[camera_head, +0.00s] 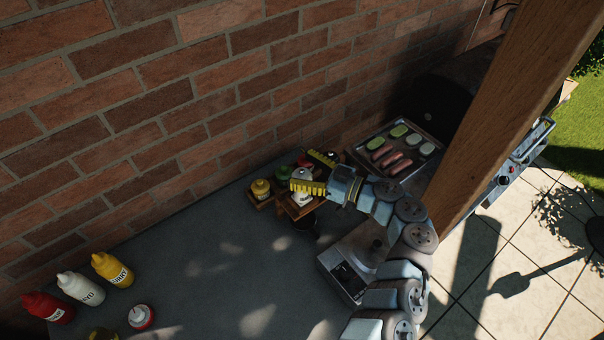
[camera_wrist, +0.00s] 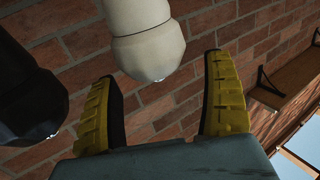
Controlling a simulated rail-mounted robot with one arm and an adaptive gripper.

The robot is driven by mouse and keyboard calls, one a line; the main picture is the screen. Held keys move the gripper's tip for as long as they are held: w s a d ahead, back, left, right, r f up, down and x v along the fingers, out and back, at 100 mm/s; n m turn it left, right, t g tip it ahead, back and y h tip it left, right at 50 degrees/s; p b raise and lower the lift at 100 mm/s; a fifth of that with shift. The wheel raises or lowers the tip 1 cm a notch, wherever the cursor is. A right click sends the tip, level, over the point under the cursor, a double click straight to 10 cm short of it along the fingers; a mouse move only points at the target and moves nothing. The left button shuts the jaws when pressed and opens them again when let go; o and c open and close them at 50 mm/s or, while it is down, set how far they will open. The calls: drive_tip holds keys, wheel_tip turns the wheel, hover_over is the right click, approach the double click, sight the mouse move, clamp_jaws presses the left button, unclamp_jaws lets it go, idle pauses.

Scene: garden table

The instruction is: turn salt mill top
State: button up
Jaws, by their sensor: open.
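The salt mill, white with a rounded top, shows in the wrist view (camera_wrist: 148,45). Its top lies between the tips of my gripper's yellow fingers, with a gap on each side. My gripper (camera_wrist: 158,85) is open and grips nothing. In the head view my gripper (camera_head: 313,173) reaches in from the right, with its fingers around a white shape that appears to be the mill (camera_head: 302,174). The fingers partly hide it there. A glossy black mill-like object (camera_wrist: 28,95) stands close beside the left finger in the wrist view.
A wooden caddy (camera_head: 299,209) sits under the gripper. A yellow-topped jar (camera_head: 260,188) and a green one (camera_head: 284,173) stand close by. A tray of sausages and vegetables (camera_head: 373,149) lies behind, near the brick wall. Sauce bottles (camera_head: 80,288) stand front left; the table's middle is clear.

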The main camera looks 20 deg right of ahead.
sight(302, 172)
drive_tip(key=shift+r, duration=2.95)
